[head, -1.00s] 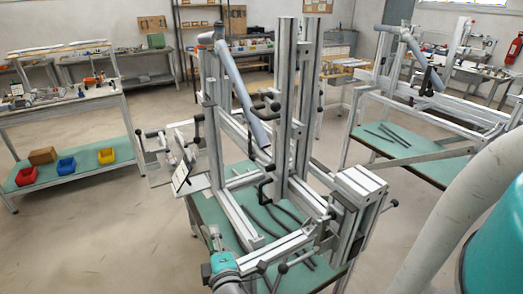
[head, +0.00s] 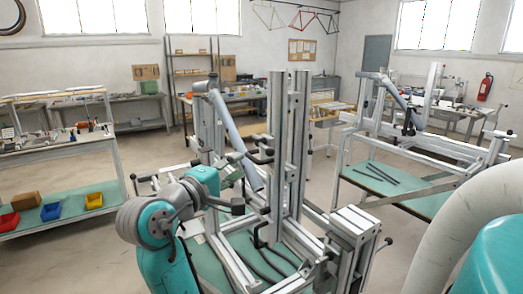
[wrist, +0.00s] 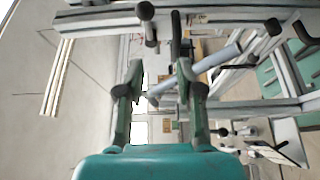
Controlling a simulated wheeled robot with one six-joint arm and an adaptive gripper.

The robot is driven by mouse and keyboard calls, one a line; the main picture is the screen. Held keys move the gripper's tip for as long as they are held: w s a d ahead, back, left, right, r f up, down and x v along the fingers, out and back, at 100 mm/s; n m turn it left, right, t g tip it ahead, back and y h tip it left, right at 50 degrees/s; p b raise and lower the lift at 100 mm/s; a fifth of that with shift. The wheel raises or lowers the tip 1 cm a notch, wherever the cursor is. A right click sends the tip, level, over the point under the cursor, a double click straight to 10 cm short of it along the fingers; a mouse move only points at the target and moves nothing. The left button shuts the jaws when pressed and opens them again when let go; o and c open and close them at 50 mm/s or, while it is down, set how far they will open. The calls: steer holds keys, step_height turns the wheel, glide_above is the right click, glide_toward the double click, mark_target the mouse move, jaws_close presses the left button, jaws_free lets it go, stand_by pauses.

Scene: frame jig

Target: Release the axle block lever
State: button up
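The frame jig (head: 290,140) is a stand of grey aluminium profiles with several black-knobbed levers; it also shows in the wrist view (wrist: 225,15). I cannot tell which lever is the axle block lever. A dark lever with a round knob (wrist: 146,11) lies beyond my fingertips in the wrist view. Another black handle (head: 262,152) sits beside the uprights in the head view. My gripper (wrist: 160,72) is open, its two fingers apart with nothing gripped between them. In the head view my arm covers the jig's near left part, and the fingers are hard to make out there.
A grey tube (head: 232,135) slants across the jig near my gripper. A knobbed lever (head: 386,242) sticks out at the jig's right. A second jig (head: 430,140) stands behind right. A shelf bench with bins (head: 52,212) stands left, with open floor between.

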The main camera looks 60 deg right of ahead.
mark_target(266, 149)
steer(key=shift+m+g+y, duration=0.4)
steer(key=shift+m+g, duration=0.1)
steer(key=shift+g, duration=0.1)
steer(key=s+d, duration=0.1)
steer(key=d, duration=0.2)
steer(key=s+d+r, duration=0.1)
steer(key=d, duration=0.3)
steer(key=s+d, duration=0.1)
steer(key=d, duration=0.2)
steer(key=shift+d+r, duration=0.2)
steer(key=shift+r, duration=0.1)
jaws_close()
